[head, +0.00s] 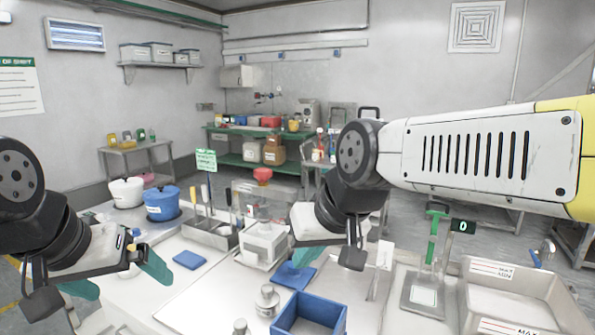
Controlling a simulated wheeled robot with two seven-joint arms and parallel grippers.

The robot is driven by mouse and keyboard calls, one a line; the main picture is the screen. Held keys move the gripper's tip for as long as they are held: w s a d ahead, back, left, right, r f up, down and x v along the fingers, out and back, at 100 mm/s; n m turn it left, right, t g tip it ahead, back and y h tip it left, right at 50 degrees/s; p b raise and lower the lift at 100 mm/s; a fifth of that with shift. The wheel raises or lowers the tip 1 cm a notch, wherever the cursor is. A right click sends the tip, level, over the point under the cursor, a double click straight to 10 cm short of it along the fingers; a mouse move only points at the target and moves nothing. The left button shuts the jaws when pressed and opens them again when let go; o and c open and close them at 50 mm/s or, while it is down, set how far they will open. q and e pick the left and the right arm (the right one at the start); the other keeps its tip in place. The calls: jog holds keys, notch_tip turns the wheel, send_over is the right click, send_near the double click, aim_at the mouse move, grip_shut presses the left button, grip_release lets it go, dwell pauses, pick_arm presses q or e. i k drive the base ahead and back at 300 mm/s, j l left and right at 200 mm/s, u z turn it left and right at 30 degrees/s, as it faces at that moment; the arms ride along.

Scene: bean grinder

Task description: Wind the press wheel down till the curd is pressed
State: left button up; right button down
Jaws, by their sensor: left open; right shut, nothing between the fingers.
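I cannot make out a press wheel or curd. A stand with a green upright (433,238) on a grey base, beside a display reading 0 (464,226), is on the right. My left gripper (118,278) is open over the left side of the bench, its teal fingers apart and empty. My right gripper (318,243) is shut, empty, and hangs just right of the white machine; its fingertips are hard to make out.
A blue open box (309,314) and metal weights (267,300) stand at the front. A blue pot (162,204) and white pot (127,192) are at the back left. A grey tray (515,290) lies at the right. The pale bench between my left gripper and the weights is mostly clear.

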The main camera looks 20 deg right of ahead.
aim_at(262, 174)
jog(key=z, duration=0.35)
jog(key=i+j+z, duration=0.1)
jog(key=j, duration=0.5)
jog(key=i+j+z, duration=0.1)
jog(key=i+j, duration=0.15)
jog(key=j, duration=0.35)
jog(key=i+j+z, duration=0.15)
jog(key=j, duration=0.5)
jog(key=i+j+z, duration=0.1)
jog(key=j, duration=0.5)
jog(key=j+z, duration=0.1)
jog(key=j, duration=0.55)
jog(key=z, duration=0.5)
jog(key=i+j, duration=0.2)
jog(key=j, duration=0.2)
jog(key=l+z, duration=0.05)
